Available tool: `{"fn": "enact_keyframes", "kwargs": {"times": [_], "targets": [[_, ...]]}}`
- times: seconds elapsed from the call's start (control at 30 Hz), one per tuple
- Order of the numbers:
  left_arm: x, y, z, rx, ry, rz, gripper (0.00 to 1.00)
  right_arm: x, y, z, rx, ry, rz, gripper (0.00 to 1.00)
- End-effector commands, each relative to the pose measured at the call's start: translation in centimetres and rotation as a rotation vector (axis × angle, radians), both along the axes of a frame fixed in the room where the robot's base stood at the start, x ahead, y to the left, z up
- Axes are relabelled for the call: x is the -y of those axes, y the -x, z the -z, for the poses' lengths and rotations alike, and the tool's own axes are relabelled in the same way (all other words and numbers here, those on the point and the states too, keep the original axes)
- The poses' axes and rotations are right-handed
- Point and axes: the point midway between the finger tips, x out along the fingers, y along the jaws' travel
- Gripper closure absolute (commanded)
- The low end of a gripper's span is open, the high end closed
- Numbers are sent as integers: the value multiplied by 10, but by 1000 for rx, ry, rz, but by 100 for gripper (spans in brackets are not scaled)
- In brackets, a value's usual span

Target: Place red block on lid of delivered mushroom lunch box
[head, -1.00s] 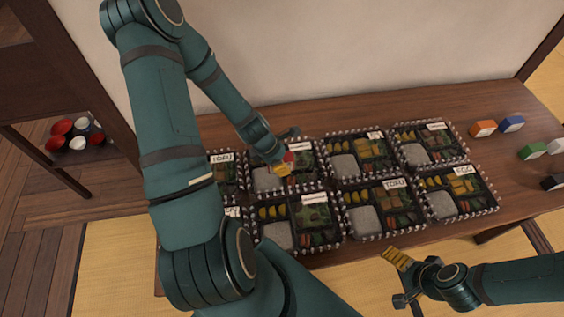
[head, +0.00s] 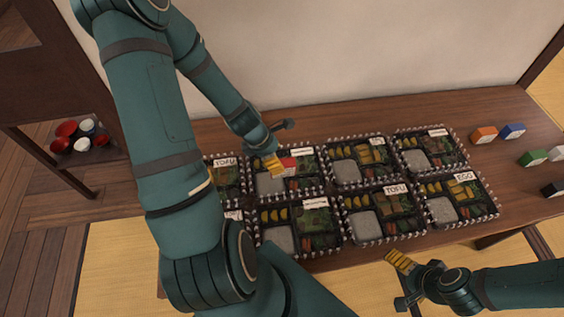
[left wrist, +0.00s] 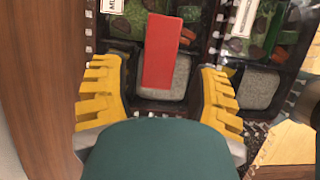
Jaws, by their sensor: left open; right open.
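The red block (head: 289,164) lies on top of a lunch box (head: 266,195) in the back row, second from the left of those visible. In the left wrist view the red block (left wrist: 161,50) lies across the grey rice part and the green part of the box. A white label (left wrist: 106,5), partly cut off and starting with "MU", is on that box. My left gripper (head: 273,165) is open beside the block; its yellow fingers (left wrist: 160,100) stand apart on either side, clear of the block. My right gripper (head: 399,261) is open and empty in front of the table.
Other lunch boxes stand close around in two rows, including a TOFU box (head: 397,189) and an EGG box (head: 464,176). Orange (head: 484,135), blue (head: 512,131), green (head: 533,158) and other blocks lie at the right table end. My left arm hides the left boxes.

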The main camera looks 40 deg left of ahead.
Motion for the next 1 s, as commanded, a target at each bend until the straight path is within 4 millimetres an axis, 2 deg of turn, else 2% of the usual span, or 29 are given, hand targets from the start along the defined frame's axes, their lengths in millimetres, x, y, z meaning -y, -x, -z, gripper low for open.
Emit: {"fn": "enact_keyframes", "kwargs": {"times": [0.03, 0.1, 0.3, 0.57, 0.67, 0.77, 0.87, 1.0], "targets": [[-4, 3, -13, 1, -5, -2, 39, 0, -1, -5, 2, 0, 2, 0], [-6, 7, -24, 2, -4, -2, 39, 0, -2, -7, 4, 1, 4, 0], [-12, 14, -45, 1, -2, 0, 39, 1, -4, -13, 10, 2, 7, 0], [-12, 16, -50, 0, 0, 4, 39, 1, -5, -14, 11, 2, 8, 0], [-3, 13, -44, 8, -17, 78, 39, 1, -5, -13, 11, 2, 8, 0], [26, 6, -29, 34, -69, 301, 39, 1, -5, -13, 11, 2, 8, 0], [71, -2, -7, 98, -156, 667, 39, 1, -4, -13, 11, 2, 8, 0], [143, -4, 21, 242, -291, 1257, 39, 1, -4, -14, 11, 2, 7, 0]]}}
